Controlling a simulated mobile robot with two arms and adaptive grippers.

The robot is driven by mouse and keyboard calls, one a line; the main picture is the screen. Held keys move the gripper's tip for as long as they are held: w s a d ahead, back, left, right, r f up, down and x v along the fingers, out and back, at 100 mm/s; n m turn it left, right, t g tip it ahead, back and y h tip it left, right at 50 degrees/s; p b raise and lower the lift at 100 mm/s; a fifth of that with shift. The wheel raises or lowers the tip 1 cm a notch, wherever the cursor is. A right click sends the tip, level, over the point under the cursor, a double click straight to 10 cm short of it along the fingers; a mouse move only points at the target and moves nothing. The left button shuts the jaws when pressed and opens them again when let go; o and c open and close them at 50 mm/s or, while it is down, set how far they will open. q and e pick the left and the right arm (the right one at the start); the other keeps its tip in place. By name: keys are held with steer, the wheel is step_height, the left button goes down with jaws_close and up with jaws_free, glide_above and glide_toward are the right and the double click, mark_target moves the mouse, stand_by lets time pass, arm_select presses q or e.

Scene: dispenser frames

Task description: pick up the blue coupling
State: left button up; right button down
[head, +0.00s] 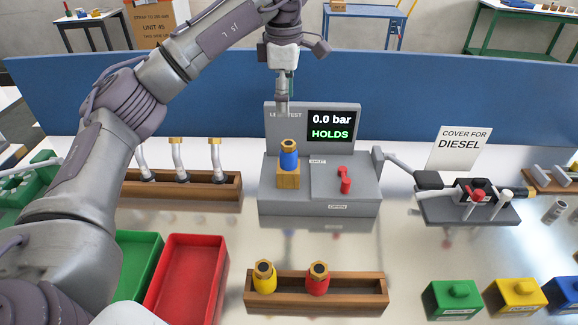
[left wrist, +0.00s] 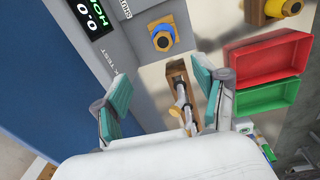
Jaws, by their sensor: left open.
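The blue coupling (head: 289,160) has a brass top and stands upright on a small wooden block (head: 288,180) at the left of the grey leak test stand (head: 320,207). In the left wrist view the blue coupling (left wrist: 163,41) shows beyond the fingertips, near the top. My left gripper (head: 282,108) is above and slightly behind the coupling, apart from it. In the left wrist view the left gripper (left wrist: 165,88) has its teal-padded fingers spread wide with nothing between them. My right gripper is not in view.
The stand's display (head: 331,126) reads 0.0 bar, HOLDS; a red lever (head: 345,180) is right of the coupling. A front wooden rack (head: 340,298) holds yellow and red couplings. Red (head: 186,278) and green (head: 137,262) trays lie left. A blue panel (head: 420,108) runs behind.

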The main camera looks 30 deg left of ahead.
mark_target(288, 144)
arm_select(q)
steer(key=shift+w+f, duration=0.1)
steer(key=shift+f, duration=0.65)
step_height(288, 144, down, 7)
steer(key=shift+r+p, duration=0.1)
steer(key=shift+p, duration=0.4)
steer(key=shift+f, duration=0.5)
steer(key=f, duration=0.1)
steer(key=f+p, duration=0.1)
steer(key=f, duration=0.1)
steer(key=f+p, duration=0.1)
steer(key=shift+d+f, duration=0.15)
steer(key=shift+d, duration=0.25)
steer(key=shift+f, duration=0.3)
jaws_close()
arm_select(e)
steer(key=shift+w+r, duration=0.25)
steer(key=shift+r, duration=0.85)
